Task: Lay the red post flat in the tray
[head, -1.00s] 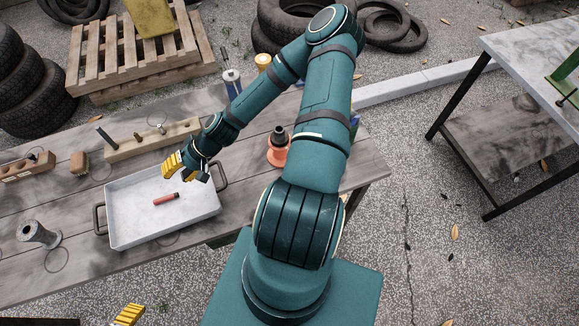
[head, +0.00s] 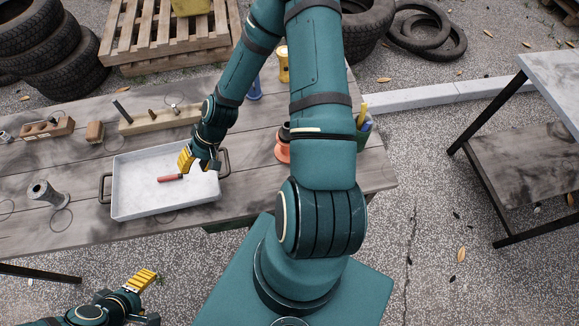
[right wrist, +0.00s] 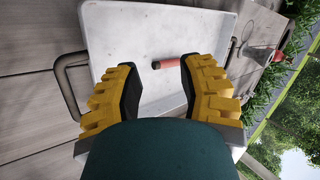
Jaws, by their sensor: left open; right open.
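The red post (head: 170,178) lies flat on the floor of the pale metal tray (head: 132,207). My right gripper (head: 198,168) is open over the right part of the tray, close to the post's right end, which it partly covers. In the right wrist view the post (right wrist: 167,64) shows beyond the open fingers, its right end near the right finger; nothing is held. The tray (right wrist: 118,27) also shows there. My left gripper (head: 150,298) is open and empty at the lower left, in front of the table and away from the tray.
Behind the tray is a wooden block with pegs (head: 158,121). An orange spool (head: 283,152) is to the right. The tray's left floor is clear.

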